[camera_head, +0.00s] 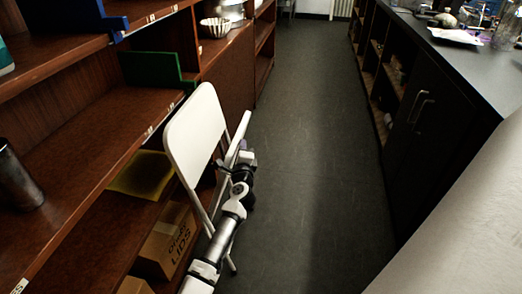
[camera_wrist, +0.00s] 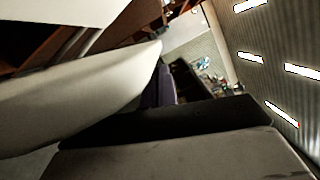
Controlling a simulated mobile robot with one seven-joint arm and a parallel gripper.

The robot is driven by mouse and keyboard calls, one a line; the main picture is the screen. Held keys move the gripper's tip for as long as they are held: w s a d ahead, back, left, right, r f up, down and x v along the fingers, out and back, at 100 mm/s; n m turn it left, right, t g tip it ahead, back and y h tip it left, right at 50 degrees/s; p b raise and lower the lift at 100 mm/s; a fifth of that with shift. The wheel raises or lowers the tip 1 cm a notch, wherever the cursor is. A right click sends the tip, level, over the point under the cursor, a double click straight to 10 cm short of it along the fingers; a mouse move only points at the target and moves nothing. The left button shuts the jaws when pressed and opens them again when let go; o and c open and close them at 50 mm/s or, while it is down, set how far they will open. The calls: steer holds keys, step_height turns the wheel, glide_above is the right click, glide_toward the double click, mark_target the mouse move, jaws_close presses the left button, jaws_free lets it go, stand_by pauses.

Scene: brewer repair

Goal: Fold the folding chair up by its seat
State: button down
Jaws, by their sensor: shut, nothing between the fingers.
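The white folding chair (camera_head: 195,135) stands against the shelves on the left in the head view. Its backrest faces the aisle and its thin legs reach down toward the floor. The seat (camera_head: 236,138) shows as a narrow white panel, tilted steeply up, close to the backrest's right. My gripper (camera_head: 244,158) is shut and empty at the seat's lower right side; I cannot tell whether it touches. In the wrist view a pale panel, apparently the seat (camera_wrist: 80,95), lies left of my dark gripper (camera_wrist: 161,88). My arm hides part of the chair's lower legs.
Brown wooden shelves (camera_head: 90,110) line the left, holding a cardboard box (camera_head: 165,240), a yellow item (camera_head: 140,173) and a dark cylinder (camera_head: 18,178). A black counter (camera_head: 470,70) with cabinets runs along the right. The grey floor (camera_head: 315,150) between them is clear.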

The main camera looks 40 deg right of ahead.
steer(key=w+a+r+n+p, duration=0.2)
steer(key=w+a+n+p, duration=0.2)
steer(key=w+a, duration=0.3)
steer(key=shift+w+r+g+y+p, duration=0.2)
steer(key=shift+w+g+y+p, duration=0.15)
steer(key=shift+w+p, duration=0.2)
steer(key=shift+s+d, duration=0.15)
